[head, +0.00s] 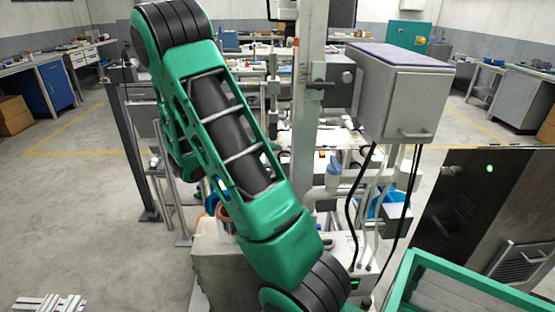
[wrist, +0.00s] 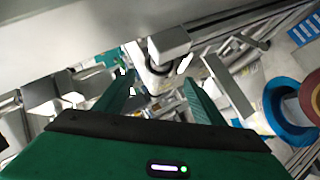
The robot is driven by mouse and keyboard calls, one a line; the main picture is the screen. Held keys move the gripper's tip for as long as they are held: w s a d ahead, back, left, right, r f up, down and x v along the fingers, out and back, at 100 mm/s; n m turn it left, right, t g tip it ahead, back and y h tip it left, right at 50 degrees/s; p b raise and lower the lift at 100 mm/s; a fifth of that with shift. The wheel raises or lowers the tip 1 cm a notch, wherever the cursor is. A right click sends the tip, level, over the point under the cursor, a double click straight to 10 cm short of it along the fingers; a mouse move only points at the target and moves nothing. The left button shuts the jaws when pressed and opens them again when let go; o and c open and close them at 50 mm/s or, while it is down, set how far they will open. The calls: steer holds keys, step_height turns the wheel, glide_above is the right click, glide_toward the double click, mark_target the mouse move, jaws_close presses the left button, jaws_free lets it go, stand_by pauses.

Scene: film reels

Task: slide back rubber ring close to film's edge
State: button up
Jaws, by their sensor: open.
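My gripper (wrist: 158,82) shows in the wrist view with its two green fingers apart and nothing held between them. Beyond the fingertips are a pale rounded part with a dark band (wrist: 158,68) and a grey block above it; I cannot tell whether the band is the rubber ring. A blue flanged, reel-like part (wrist: 283,112) stands to the right of the fingers, with a dark red round part (wrist: 313,95) beside it at the picture's edge. I cannot make out the film's edge. In the head view my arm covers much of the machine, and my gripper is not seen.
In the head view, a grey box (head: 398,100) and an upright post (head: 307,120) stand right of my arm, with black cables below the box. A green-framed bin (head: 470,285) is at the lower right. Open floor (head: 90,215) lies to the left.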

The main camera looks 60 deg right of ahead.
mark_target(280, 156)
steer(key=x, duration=0.8)
steer(key=shift+d+f, duration=0.15)
steer(key=shift+d, duration=0.05)
